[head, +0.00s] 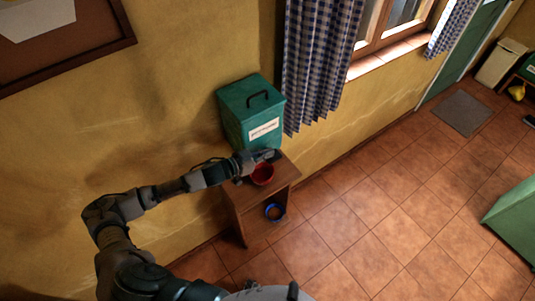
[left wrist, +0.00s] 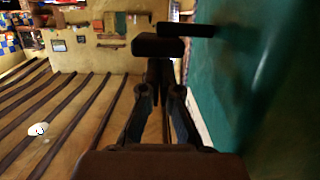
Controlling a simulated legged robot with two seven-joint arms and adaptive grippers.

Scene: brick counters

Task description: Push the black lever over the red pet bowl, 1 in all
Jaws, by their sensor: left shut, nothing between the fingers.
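A teal dispenser box (head: 250,118) with a white label stands against the wall on a small wooden stand (head: 243,200). The red pet bowl (head: 262,175) sits on the stand in front of the box. My left gripper (head: 268,155) is shut and empty, just above the bowl's back rim, close to the front of the box. In the left wrist view its fingers (left wrist: 172,38) are beside a large teal surface (left wrist: 250,90). I cannot make out the black lever over the bowl; the gripper covers that area. My right gripper is not in view.
A checked curtain (head: 320,65) hangs right of the box. The tiled floor (head: 390,215) is clear to the right. A green piece of furniture (head: 515,220) stands at the right edge.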

